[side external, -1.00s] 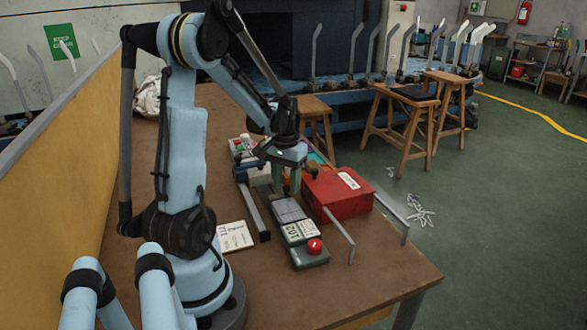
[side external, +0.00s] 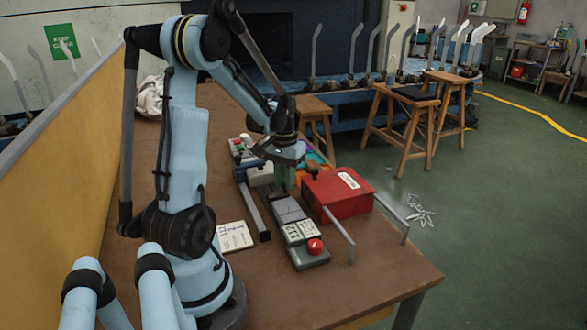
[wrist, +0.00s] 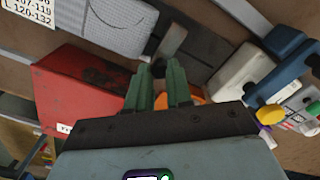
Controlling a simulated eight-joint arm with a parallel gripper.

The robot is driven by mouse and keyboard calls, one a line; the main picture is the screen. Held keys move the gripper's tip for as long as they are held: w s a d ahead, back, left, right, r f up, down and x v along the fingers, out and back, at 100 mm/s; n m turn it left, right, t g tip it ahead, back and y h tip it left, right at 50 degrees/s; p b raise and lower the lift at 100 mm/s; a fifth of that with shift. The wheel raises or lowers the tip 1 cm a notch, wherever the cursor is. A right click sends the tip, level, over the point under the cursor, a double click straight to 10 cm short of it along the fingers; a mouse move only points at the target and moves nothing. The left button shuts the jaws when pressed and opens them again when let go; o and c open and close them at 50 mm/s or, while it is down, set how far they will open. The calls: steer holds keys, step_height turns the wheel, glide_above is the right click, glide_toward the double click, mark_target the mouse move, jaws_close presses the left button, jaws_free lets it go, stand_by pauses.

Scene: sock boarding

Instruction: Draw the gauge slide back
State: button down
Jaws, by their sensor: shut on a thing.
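The gauge (side external: 289,210) is a long grey unit on the bench, with a printed panel and a red knob (side external: 315,246) at its near end. In the wrist view its light grey plate (wrist: 98,22) carries a curved line. A pale slide strip (wrist: 172,40) lies in the darker part, with a small dark knob (wrist: 158,68) at its end. My gripper (wrist: 161,72) has green fingers shut on this knob. In the side view my gripper (side external: 284,184) is over the gauge's far end, and its grip there is too small to make out.
A red box (side external: 338,195) stands close on the gauge's right. A dark bar (side external: 255,209) lies on its left, near a printed card (side external: 234,237). A cream block (wrist: 243,75) and a blue fixture (wrist: 290,75) are beside the fingers. The bench front is clear.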

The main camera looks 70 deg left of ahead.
steer(key=a, duration=0.5)
steer(key=shift+a, duration=0.25)
steer(key=c, duration=1)
jaws_free()
steer(key=shift+r, duration=0.1)
step_height(320, 180, up, 12)
steer(key=shift+f, duration=0.1)
